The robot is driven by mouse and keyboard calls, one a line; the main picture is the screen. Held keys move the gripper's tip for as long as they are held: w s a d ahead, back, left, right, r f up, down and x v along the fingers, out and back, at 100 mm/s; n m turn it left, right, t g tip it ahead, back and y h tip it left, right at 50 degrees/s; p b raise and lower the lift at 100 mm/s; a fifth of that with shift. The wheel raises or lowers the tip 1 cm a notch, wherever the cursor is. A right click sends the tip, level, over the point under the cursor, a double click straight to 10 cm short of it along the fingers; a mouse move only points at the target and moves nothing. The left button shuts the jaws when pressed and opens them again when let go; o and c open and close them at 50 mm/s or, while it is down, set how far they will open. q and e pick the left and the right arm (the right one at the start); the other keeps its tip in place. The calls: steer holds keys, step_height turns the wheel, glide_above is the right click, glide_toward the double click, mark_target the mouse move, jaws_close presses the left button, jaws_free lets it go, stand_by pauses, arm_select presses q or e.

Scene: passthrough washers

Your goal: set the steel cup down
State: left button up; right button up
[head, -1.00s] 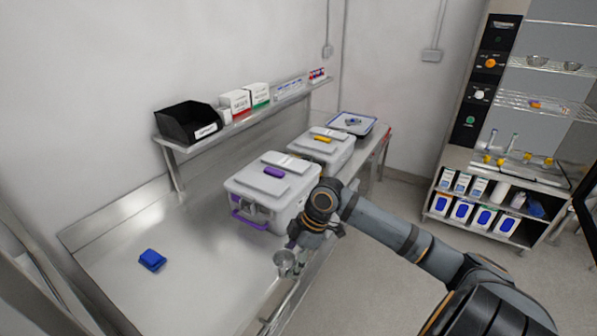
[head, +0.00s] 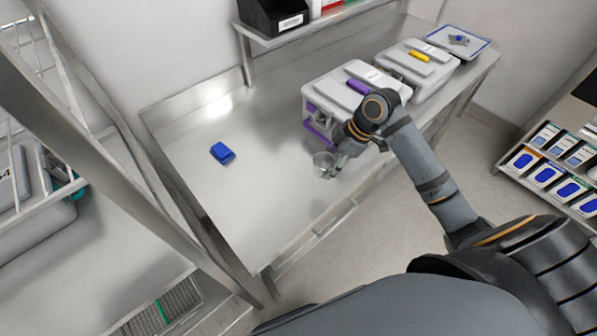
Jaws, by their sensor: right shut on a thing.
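The steel cup (head: 322,164) is a small shiny cup near the front edge of the steel table (head: 200,195). My right gripper (head: 335,166) is shut on the cup at its right side. The cup looks upright; I cannot tell whether its base touches the table top. My left gripper is not in view.
A blue folded item (head: 222,153) lies on the table to the left of the cup. A white box with a purple handle (head: 345,92) stands just behind my gripper, and one with a yellow handle (head: 420,68) beyond it. The table is clear between cup and blue item.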

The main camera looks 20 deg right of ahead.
steer(key=w+a, duration=0.1)
steer(key=w+a+f+p, duration=0.1)
steer(key=a, duration=0.1)
steer(key=shift+a, duration=0.2)
steer(key=w+a+f, duration=0.1)
steer(key=f, duration=0.1)
steer(key=w+a+f+p, duration=0.1)
steer(key=a+f, duration=0.1)
steer(key=w+a+f, duration=0.1)
steer(key=shift+a+f, duration=0.2)
steer(key=shift+f, duration=0.2)
steer(key=shift+w+a+f, duration=0.1)
steer(key=shift+f, duration=0.2)
steer(key=shift+a+f+p, duration=0.25)
steer(key=shift+p, duration=0.1)
step_height(320, 180, down, 2)
steer(key=shift+f+p, duration=0.2)
steer(key=shift+p, duration=0.5)
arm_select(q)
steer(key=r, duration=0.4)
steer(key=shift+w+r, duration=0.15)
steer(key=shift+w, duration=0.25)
arm_select(e)
steer(key=shift+f, duration=0.4)
steer(key=o, duration=1.2)
steer(key=shift+c, duration=0.2)
